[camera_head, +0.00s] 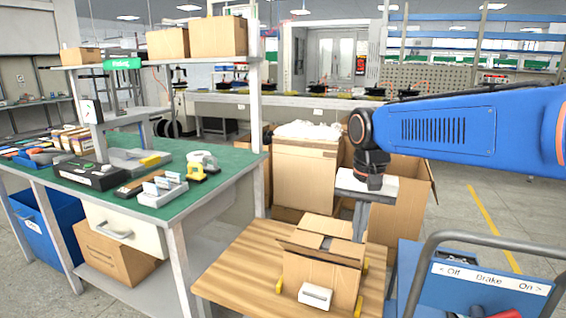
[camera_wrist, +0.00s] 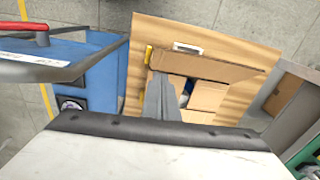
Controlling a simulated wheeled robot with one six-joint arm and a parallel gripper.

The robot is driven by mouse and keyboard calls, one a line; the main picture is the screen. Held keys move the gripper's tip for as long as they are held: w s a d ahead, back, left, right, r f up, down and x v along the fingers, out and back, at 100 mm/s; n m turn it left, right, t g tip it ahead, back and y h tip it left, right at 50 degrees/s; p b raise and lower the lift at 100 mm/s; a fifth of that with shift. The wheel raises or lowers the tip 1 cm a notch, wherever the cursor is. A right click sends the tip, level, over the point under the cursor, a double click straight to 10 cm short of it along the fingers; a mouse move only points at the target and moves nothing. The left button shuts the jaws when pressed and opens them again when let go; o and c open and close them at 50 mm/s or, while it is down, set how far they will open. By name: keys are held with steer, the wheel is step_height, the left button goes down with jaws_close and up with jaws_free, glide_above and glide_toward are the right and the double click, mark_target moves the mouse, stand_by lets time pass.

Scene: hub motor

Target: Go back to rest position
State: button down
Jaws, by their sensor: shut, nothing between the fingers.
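My gripper (camera_head: 359,222) hangs below the end of my blue arm, under a white plate, pointing down. In the wrist view its grey fingers (camera_wrist: 162,98) are together with nothing between them. It is over or just behind an open cardboard box (camera_head: 320,270); the exact height above the box cannot be told. The box also shows in the wrist view (camera_wrist: 208,68), with its flaps partly folded and smaller things inside. The box stands on a wooden table (camera_head: 235,275), between yellow holders, with a white label or device on its front.
A green-topped workbench (camera_head: 225,170) with devices stands at left. Large cardboard boxes (camera_head: 305,170) stand behind the wooden table. A blue cart part with a grey handrail (camera_head: 480,240) is at lower right. Floor is open at far right.

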steer(key=s+d+f+n+t, duration=0.2)
steer(key=s+d+f, duration=0.2)
steer(key=s, duration=0.5)
steer(key=s+d+f+n+t, duration=0.2)
steer(key=s+d+f, duration=0.3)
steer(key=s, duration=0.5)
steer(key=shift+s+d+f, duration=0.15)
steer(key=shift+d+f, duration=0.1)
steer(key=shift+d, duration=0.8)
